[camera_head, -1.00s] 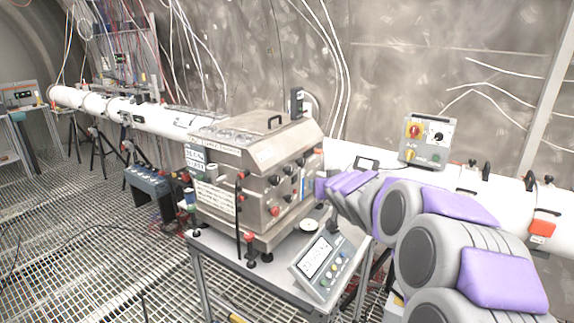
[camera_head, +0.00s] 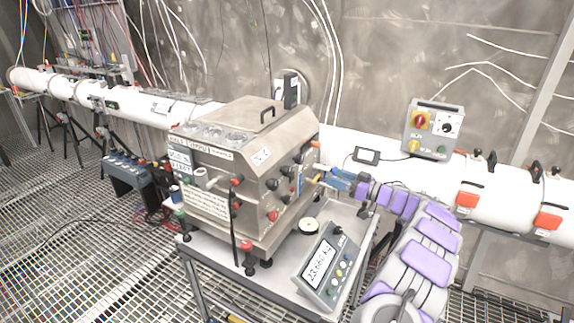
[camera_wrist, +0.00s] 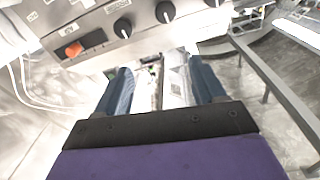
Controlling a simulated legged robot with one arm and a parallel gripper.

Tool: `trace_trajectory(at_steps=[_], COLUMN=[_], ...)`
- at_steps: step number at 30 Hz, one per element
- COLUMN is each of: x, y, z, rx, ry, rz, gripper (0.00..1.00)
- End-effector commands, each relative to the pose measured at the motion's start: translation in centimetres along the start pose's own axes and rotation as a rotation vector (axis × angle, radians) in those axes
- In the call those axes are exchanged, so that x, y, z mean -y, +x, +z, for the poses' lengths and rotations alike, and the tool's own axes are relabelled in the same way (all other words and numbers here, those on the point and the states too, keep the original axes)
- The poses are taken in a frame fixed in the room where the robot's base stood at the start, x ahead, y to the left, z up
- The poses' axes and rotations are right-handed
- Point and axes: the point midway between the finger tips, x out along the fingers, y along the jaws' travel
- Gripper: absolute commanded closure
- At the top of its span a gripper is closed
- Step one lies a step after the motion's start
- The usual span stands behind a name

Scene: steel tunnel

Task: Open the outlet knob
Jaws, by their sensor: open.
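The steel box (camera_head: 235,165) stands on the cart and carries several knobs on its right-hand face. The wrist view shows a panel of that box with black knobs, one (camera_wrist: 122,28) at the upper left and another (camera_wrist: 165,12) beside it. An orange-red switch (camera_wrist: 73,50) sits left of them. The labels are too small to read, so I cannot tell which knob is the outlet knob. My gripper (camera_wrist: 162,85) is open and empty, its blue fingers spread below the knobs. In the head view my gripper (camera_head: 336,180) is close to the box's right side.
A control box (camera_head: 432,128) with a yellow-red switch sits on the white pipe (camera_head: 385,152) behind.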

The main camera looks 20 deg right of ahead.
Motion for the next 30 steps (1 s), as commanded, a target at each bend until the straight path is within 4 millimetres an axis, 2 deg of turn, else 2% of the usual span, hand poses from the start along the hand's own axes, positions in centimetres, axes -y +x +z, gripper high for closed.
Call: trace_trajectory(at_steps=[1,3,8,14,30], x=[0.1,0.4,0.7,0.8,1.2], y=[-0.9,-1.6,-1.4,1.6,12.0], z=[1.1,1.9,2.6,2.8,3.4], rx=[0.018,0.033,0.046,0.047,0.047], ry=[0.016,0.031,0.041,0.041,0.039], rz=[-0.017,-0.043,-0.061,-0.062,-0.057], gripper=[0.31,0.31,0.31,0.31,0.31])
